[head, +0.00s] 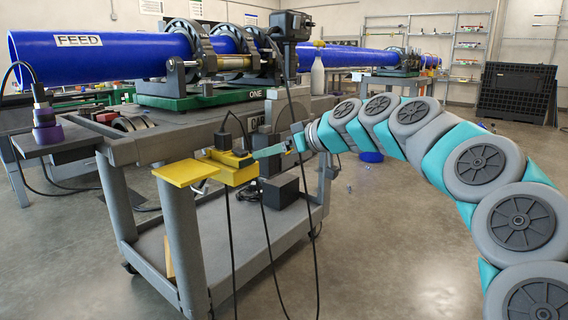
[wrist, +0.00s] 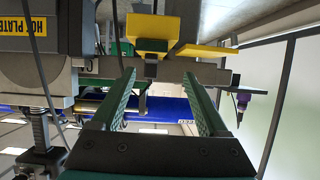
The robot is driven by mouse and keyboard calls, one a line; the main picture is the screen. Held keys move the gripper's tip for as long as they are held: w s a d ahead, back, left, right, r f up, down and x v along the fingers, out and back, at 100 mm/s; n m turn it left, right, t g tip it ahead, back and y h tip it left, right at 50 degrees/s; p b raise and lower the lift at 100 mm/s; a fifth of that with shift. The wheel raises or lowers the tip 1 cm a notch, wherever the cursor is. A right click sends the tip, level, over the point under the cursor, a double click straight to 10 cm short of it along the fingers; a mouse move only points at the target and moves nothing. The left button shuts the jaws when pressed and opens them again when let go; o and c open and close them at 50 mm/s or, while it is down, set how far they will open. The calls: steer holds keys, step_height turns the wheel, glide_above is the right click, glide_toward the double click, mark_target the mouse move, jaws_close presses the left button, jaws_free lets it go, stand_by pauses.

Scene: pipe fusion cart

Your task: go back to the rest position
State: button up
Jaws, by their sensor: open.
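My gripper (head: 268,151) reaches in from the right in the head view, at the end of my teal and grey arm. Its tips are close beside a yellow holder (head: 237,175) on the cart's near side, with a black plug and cable (head: 224,140) at it. I cannot tell from the head view whether they touch. In the wrist view my gripper (wrist: 162,78) has its two green fingers wide apart, with nothing held between them. A yellow holder with a dark block (wrist: 150,48) shows beyond the fingertips.
The grey cart (head: 150,148) carries a blue pipe (head: 110,50) in clamps. A flat yellow plate (head: 186,172) tops a grey post beside the holder. Black cables (head: 268,225) hang near my gripper. A hot plate unit (wrist: 35,40) is close at left in the wrist view. Floor at right is open.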

steer(key=s+f+m+g+h+p, duration=0.1)
steer(key=s+f+g+h, duration=0.15)
steer(key=s, duration=0.55)
steer(key=s+f+g+h+p, duration=0.1)
steer(key=s+f+p, duration=0.15)
steer(key=s, duration=0.65)
steer(key=s+d+f+m+g+h+p, duration=0.1)
steer(key=s+d+f, duration=0.4)
steer(key=s, duration=0.5)
steer(key=s+d+f+m+g+h+p, duration=0.1)
steer(key=s+d+f+m+g+h, duration=0.2)
steer(key=s, duration=0.7)
steer(key=s+d+f+m+g+h+p, duration=0.1)
steer(key=s+d+f+m+g+h, duration=0.1)
steer(key=s+d+f+m, duration=0.3)
steer(key=s+d+f+h, duration=0.1)
steer(key=s+d+f, duration=0.3)
steer(key=s, duration=0.1)
steer(key=shift+s+d+f, duration=0.2)
steer(key=shift+s+d, duration=0.05)
steer(key=shift+s, duration=0.1)
